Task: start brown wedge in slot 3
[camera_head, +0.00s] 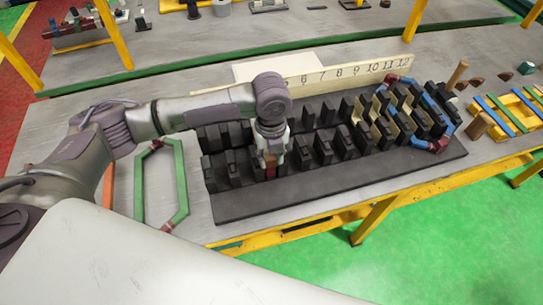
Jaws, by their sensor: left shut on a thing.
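My left gripper (270,160) points down over the front row of the dark slotted stator block (345,182). It is shut on a small reddish-brown piece, likely the brown wedge (271,172), at the front row of black teeth. I cannot tell how deep the wedge sits in a slot. My right gripper is not in view.
A red and blue coil (441,101) sits at the block's right end. A green coil (183,180) lies left of the block. Wooden pegs (478,125), several brown pieces (476,82) and a yellow rack (515,125) with strips stand on the right.

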